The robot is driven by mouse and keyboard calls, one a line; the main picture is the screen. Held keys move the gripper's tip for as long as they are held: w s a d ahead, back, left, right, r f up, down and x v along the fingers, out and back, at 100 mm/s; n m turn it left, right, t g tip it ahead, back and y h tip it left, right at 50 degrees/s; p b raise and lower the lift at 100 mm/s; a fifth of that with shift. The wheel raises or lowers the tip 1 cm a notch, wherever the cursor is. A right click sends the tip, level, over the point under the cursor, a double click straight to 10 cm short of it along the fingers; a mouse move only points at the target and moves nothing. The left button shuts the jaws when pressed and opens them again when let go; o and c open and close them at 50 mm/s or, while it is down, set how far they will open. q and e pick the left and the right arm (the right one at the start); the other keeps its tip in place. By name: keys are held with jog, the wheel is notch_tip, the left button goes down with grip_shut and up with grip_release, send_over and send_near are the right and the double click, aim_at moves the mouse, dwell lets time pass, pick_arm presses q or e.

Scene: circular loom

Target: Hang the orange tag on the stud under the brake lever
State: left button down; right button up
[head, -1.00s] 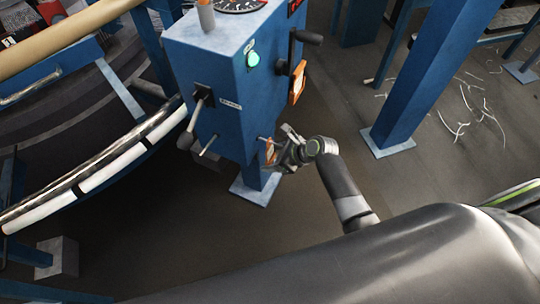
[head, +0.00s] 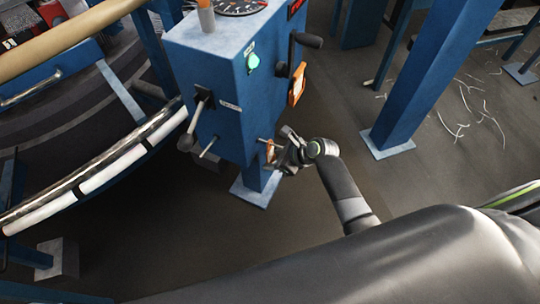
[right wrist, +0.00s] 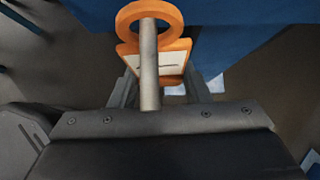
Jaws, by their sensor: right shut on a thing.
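My right gripper (head: 277,152) is shut on an orange tag (head: 269,152) beside the low right part of the blue control box. In the right wrist view the tag (right wrist: 176,58) has a pale label and an orange ring on top, with the gripper's fingers (right wrist: 160,90) at its sides. A grey stud (right wrist: 149,65) points toward that camera and appears to pass through the ring. The tag's contact with the stud is unclear. A black-handled lever (head: 305,40) is higher on the same box face. My left gripper is not in view.
The blue box (head: 215,75) also carries a second lever (head: 196,120), another stud (head: 209,146), a green lamp (head: 252,62) and an orange plate (head: 298,85). A blue post (head: 420,90) stands at right. Floor between is clear.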

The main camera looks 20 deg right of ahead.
jog(key=shift+s+d+r+p, duration=0.25)
jog(key=shift+s+d+p, duration=0.05)
jog(key=shift+p, duration=0.35)
jog(key=shift+s+d, duration=0.1)
jog(key=shift+d, duration=0.05)
jog(key=shift+s+d+r+p, duration=0.1)
jog(key=shift+s+d+p, duration=0.1)
jog(key=shift+p, duration=0.15)
jog(key=s+d+p, duration=0.2)
jog(key=s+d, duration=0.1)
jog(key=shift+r+p, duration=0.15)
jog(key=shift+p, duration=0.15)
